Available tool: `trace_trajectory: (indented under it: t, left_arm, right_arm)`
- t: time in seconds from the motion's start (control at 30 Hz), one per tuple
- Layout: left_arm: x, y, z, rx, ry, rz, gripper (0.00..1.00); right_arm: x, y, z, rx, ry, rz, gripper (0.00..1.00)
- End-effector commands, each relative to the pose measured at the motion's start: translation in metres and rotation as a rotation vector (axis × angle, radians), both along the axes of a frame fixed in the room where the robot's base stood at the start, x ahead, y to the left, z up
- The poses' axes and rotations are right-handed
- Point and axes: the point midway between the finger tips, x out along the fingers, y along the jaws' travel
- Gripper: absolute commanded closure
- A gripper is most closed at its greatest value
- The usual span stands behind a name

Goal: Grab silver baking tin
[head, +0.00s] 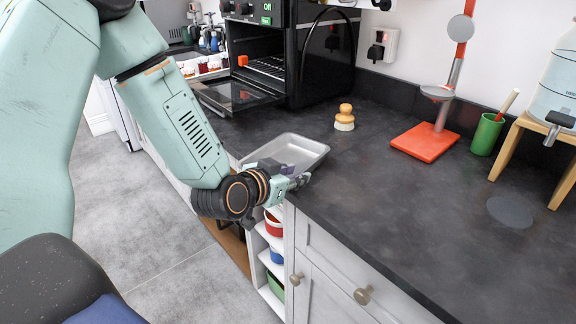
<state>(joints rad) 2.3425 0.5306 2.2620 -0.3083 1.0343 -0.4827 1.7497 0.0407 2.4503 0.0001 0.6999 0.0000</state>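The silver baking tin (306,150) is a shallow rectangular tray lying on the dark worktop, close to its front-left edge. My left gripper (298,179) is at the tin's near side, low over the worktop edge. It overlaps the tin's near rim in the head view, and my wrist hides part of that side. The fingers are small and partly hidden, so I cannot tell whether they are open, shut or touching the rim. My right gripper is not in view.
A black oven (325,60) with its door (238,95) down stands behind the tin. A wooden brush (344,118), a red-based stand (425,142), a green cup (487,135) and a dispenser on a wooden stand (531,122) are to the right. The front worktop is mostly clear.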

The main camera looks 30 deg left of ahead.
Motion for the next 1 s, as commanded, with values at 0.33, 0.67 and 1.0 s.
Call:
trace_trajectory:
  t: [0.33,0.67,1.0]
  left_arm:
    - [0.044,-0.001,-0.019,0.003,0.000,-0.001,0.71]
    - [0.049,-0.001,-0.019,0.000,0.000,0.001,0.73]
    - [0.048,-0.001,-0.019,0.001,0.000,0.000,1.00]
  right_arm:
    - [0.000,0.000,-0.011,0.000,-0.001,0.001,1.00]
    - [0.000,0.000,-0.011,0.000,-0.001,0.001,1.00]
    - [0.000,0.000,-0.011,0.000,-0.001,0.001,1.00]
